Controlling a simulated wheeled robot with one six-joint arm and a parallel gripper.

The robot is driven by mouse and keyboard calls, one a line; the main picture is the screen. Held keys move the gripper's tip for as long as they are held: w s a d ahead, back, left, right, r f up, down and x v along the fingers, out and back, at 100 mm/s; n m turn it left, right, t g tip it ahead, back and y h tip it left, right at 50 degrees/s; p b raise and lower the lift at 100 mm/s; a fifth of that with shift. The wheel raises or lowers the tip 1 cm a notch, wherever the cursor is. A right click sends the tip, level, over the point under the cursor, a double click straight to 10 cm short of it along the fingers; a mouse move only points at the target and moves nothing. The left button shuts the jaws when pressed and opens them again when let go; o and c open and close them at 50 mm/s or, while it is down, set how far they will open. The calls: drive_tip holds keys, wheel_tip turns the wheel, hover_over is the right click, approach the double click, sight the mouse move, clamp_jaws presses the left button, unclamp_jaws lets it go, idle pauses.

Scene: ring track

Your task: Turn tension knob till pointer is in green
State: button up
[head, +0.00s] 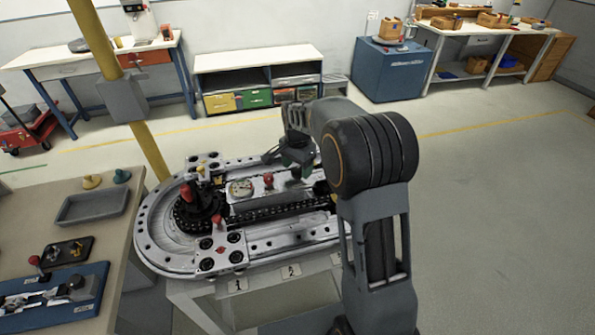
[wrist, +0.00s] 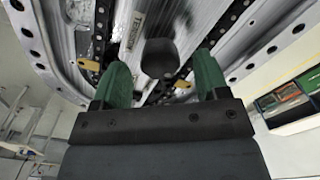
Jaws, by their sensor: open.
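The ring track (head: 165,247) is a silver oval assembly on a stand in front of me. A round, pale gauge (head: 241,188) sits on its middle plate; its pointer and green zone are too small to read. A dark knob (wrist: 160,56) shows in the wrist view, beside a plate lettered "TENSION" (wrist: 131,32). My gripper (head: 292,164) is above the track's back side. In the wrist view its two green fingers (wrist: 162,70) are apart, with the knob in line between their tips. I cannot tell whether the tips reach down around the knob; no contact shows.
A red-topped knob (head: 268,181) stands right of the gauge. A red-handled lever (head: 186,192) rises at the track's left. A yellow post (head: 150,152) stands behind the left end. A bench with a grey tray (head: 92,206) is at left. The floor at right is clear.

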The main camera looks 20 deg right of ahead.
drive_tip(key=shift+f, duration=1.2)
drive_tip(key=shift+c, duration=0.5)
drive_tip(key=c, duration=0.8)
drive_tip(key=shift+c, duration=0.2)
drive_tip(key=shift+n, duration=0.3)
